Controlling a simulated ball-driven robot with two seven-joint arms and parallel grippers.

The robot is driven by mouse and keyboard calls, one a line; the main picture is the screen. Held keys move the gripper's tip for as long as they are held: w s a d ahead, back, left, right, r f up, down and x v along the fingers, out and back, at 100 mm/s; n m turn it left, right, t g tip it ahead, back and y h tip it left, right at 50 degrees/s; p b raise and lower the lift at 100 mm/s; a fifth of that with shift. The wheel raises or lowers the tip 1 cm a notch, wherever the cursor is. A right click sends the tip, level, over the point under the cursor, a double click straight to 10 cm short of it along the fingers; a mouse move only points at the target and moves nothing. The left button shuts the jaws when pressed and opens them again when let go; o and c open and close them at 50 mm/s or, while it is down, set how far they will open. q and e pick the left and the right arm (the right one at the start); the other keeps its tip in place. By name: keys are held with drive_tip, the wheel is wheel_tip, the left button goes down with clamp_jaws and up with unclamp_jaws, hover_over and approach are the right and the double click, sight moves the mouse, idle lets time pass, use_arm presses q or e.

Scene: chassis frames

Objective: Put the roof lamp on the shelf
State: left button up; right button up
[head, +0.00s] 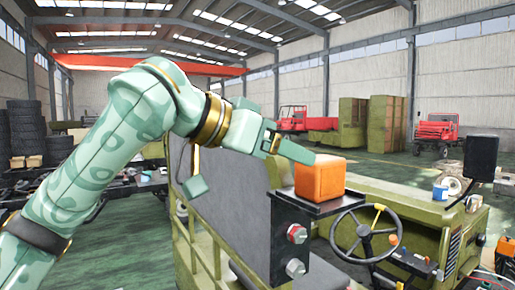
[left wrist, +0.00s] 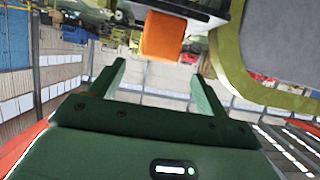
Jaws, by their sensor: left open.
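The roof lamp, an orange block with rounded edges (head: 320,180), stands upright on the small black shelf (head: 290,209) of a bracket on the vehicle. My left gripper (head: 299,152) is open and empty, just left of the lamp and level with its top. In the left wrist view the lamp (left wrist: 162,36) shows beyond the two spread fingers (left wrist: 160,80), apart from them, against the dark shelf (left wrist: 190,8). One finger is hard to make out in the head view. My right gripper is not in view.
The olive vehicle has a steering wheel (head: 366,233) right of the shelf and a grey panel (head: 235,200) at its left. A blue-white can (head: 440,194) stands farther right. The air above the lamp is clear.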

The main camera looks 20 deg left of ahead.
use_arm(q)
drive_tip(key=v, duration=0.5)
drive_tip(key=shift+s, duration=0.1)
drive_tip(key=shift+a, duration=0.1)
